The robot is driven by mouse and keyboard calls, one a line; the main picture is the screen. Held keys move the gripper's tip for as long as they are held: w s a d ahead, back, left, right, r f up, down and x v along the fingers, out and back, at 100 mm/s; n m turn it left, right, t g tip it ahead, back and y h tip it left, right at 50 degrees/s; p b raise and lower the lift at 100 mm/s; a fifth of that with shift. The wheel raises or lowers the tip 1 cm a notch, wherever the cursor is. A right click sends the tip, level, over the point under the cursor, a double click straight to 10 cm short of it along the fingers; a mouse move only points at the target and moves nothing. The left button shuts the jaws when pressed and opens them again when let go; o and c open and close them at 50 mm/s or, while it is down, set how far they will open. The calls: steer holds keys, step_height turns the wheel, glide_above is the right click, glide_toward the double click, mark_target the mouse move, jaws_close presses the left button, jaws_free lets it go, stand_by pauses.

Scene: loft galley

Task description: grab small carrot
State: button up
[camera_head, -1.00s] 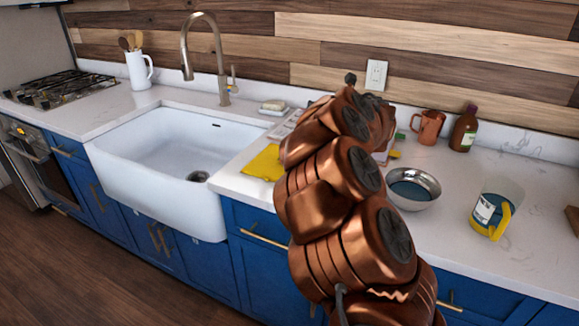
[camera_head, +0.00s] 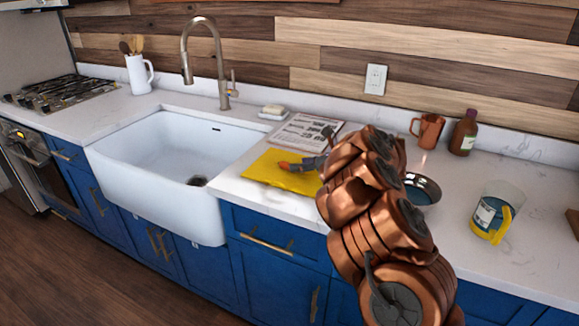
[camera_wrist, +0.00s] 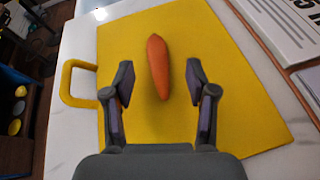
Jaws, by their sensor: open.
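A small orange carrot (camera_wrist: 157,66) lies on a yellow cutting board (camera_wrist: 222,45) in the wrist view. My gripper (camera_wrist: 157,82) is open, with one finger on each side of the carrot and a gap to both. Whether the fingertips are down at the carrot's height is hard to tell. In the head view the carrot (camera_head: 289,167) shows as a small orange shape on the board (camera_head: 264,172), beside my gripper's tip (camera_head: 312,163). My arm hides the right part of the board there.
A printed sheet (camera_head: 308,130) lies behind the board. A metal bowl (camera_head: 424,187) is partly hidden by my arm. A copper mug (camera_head: 429,128), a brown bottle (camera_head: 464,132) and a clear measuring jug (camera_head: 492,215) stand further right. The sink (camera_head: 165,160) is left of the board.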

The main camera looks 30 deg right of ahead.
steer(key=x, duration=0.1)
steer(key=p+x, duration=0.1)
steer(key=x, duration=0.1)
steer(key=shift+a+r, duration=0.1)
steer(key=shift+a, duration=0.2)
steer(key=shift+w+a+f+p, duration=0.15)
steer(key=shift+w+f+p, duration=0.2)
steer(key=shift+w, duration=0.2)
steer(key=shift+a+f, duration=0.15)
steer(key=shift+f, duration=0.05)
jaws_close()
